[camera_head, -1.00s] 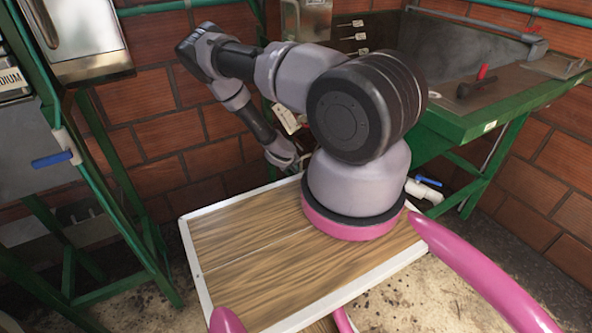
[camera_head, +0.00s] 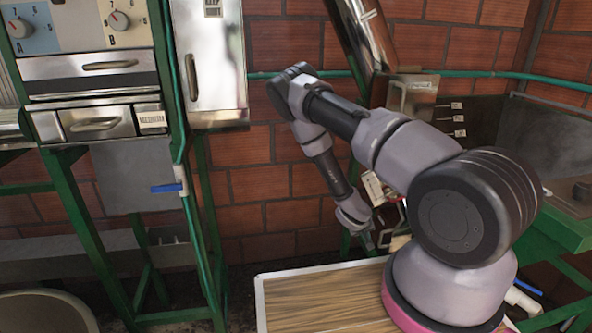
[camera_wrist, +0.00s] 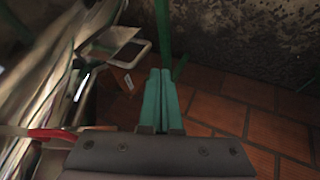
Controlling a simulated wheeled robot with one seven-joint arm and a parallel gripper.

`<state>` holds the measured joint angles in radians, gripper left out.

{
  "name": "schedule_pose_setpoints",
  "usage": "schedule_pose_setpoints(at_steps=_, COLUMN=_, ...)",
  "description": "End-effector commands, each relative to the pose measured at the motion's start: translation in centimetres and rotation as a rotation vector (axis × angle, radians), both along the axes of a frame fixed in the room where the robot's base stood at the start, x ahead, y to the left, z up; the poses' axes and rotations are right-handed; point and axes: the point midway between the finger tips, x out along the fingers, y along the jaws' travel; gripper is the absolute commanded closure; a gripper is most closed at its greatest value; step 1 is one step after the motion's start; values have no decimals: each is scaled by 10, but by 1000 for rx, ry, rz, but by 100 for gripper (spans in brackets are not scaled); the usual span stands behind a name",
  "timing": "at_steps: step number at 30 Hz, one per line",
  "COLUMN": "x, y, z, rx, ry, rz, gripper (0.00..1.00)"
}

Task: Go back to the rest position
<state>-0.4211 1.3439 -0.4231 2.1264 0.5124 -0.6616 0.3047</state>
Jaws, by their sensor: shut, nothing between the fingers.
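My gripper (camera_wrist: 160,98) shows in the wrist view with its two teal fingers side by side, shut with nothing between them. In the head view my arm rises from its mount on the wooden-topped platform (camera_head: 325,300), bends over at the upper left and hangs down. My gripper (camera_head: 368,242) is at its lower end, pointing down in front of the brick wall, partly lost among the machine parts behind it.
A green-framed machine with metal drawers and two dials (camera_head: 118,20) stands at the left. A metal chute (camera_head: 362,35) is behind my arm. A green-framed basin (camera_head: 560,230) is at the right. Brick wall (camera_head: 270,180) closes the back.

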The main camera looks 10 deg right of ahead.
Motion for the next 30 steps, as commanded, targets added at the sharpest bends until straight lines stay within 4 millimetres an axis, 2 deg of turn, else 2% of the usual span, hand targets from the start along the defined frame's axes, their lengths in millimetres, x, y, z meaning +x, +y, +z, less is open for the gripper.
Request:
schedule_pose_setpoints(at_steps=5, x=19, y=18, z=36, rx=73, ry=-24, rz=-60, gripper=100)
schedule_pose_setpoints(at_steps=10, x=41, y=47, z=104, rx=205, ry=-46, rz=-144, gripper=100)
schedule_pose_setpoints(at_steps=17, x=53, y=80, z=209, rx=381, ry=-70, rz=-215, gripper=100)
schedule_pose_setpoints(at_steps=23, x=44, y=101, z=304, rx=518, ry=-91, rz=-233, gripper=100)
schedule_pose_setpoints(at_steps=26, x=33, y=110, z=351, rx=579, ry=-102, rz=-229, gripper=100)
schedule_pose_setpoints(at_steps=30, x=8, y=119, z=414, rx=650, ry=-119, rz=-212, gripper=100)
